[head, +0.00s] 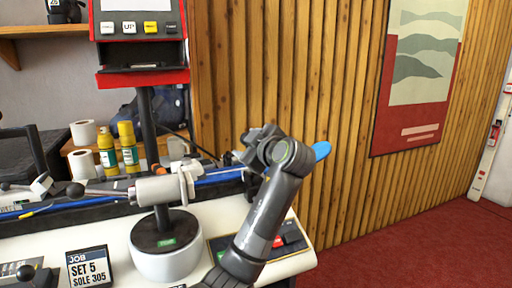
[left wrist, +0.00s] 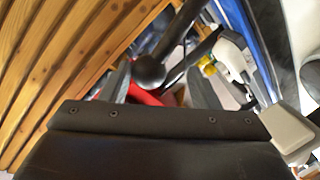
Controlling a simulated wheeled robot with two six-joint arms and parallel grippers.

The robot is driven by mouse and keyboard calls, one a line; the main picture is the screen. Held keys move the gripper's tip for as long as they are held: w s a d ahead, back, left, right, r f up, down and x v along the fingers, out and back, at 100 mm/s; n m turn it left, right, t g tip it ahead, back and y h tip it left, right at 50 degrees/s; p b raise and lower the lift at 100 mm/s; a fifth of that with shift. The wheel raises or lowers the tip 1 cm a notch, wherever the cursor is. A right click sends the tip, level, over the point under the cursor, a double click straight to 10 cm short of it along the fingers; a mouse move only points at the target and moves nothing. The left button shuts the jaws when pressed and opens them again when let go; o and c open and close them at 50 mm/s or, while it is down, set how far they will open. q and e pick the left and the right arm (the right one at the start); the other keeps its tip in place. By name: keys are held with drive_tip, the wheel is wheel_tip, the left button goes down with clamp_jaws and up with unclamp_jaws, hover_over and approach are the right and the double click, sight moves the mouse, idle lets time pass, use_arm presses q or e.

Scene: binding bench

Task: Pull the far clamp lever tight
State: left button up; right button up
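My left gripper (head: 250,148) is at the far end of the bench, above the blue ski (head: 215,176), and hides most of the far clamp there. In the left wrist view its two fingers stand apart (left wrist: 160,90). A black ball knob on a dark rod, the clamp lever (left wrist: 148,72), shows between them; contact cannot be told. A pale clamp block (left wrist: 290,128) sits to the right, beside the blue ski. My right gripper is in neither view.
A grey cylinder on a round base (head: 168,258) stands mid-bench. Another clamp with a lever (head: 40,185) is at left. Yellow bottles (head: 107,150), paper rolls (head: 83,132) and a red machine (head: 140,78) stand behind. A job sign (head: 90,268) is in front. Red floor lies open at right.

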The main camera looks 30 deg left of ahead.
use_arm(q)
drive_tip(key=v, duration=1.7)
drive_tip(key=shift+d+b, duration=0.2)
drive_tip(key=shift+b, duration=0.2)
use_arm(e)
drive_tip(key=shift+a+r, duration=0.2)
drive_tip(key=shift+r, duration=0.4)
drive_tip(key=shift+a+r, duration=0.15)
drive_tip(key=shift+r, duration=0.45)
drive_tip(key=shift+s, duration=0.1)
